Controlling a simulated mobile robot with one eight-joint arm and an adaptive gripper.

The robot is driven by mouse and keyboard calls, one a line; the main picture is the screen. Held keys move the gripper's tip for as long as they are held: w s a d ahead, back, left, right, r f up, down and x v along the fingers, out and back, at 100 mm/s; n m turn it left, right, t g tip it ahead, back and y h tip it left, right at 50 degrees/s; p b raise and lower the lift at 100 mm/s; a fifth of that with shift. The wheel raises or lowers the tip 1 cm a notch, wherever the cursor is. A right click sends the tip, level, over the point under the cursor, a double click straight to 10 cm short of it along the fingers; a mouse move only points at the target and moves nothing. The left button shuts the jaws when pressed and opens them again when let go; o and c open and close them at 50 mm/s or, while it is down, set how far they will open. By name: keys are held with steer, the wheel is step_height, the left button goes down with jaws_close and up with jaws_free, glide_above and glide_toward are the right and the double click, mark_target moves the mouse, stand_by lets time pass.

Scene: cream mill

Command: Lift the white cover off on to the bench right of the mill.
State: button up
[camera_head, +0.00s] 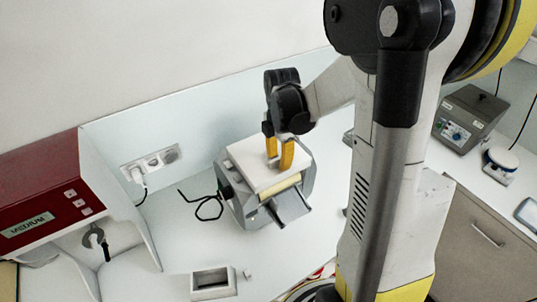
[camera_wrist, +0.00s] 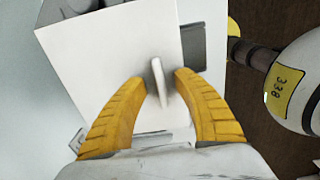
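The mill (camera_head: 236,200) stands on the bench, a grey box with a black knob and a sloping chute at its front. The white cover (camera_head: 245,161) lies flat on top of it, with a small upright handle. My gripper (camera_head: 279,152) is above the cover, its yellow fingers pointing down on either side of the handle. In the wrist view the white cover (camera_wrist: 110,60) fills the middle, and its handle (camera_wrist: 158,82) stands between the fingertips of my gripper (camera_wrist: 163,80). The fingers are apart, with narrow gaps beside the handle.
A red machine (camera_head: 45,190) stands left, and a wall socket (camera_head: 152,162) with a plug is behind. A small open box (camera_head: 212,284) lies in front. My arm hides much of the bench right of the mill. A grey device (camera_head: 468,117) and a small scale (camera_head: 500,163) stand far right.

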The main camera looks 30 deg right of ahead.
steer(key=shift+s, duration=0.1)
jaws_close()
steer(key=shift+r, duration=0.1)
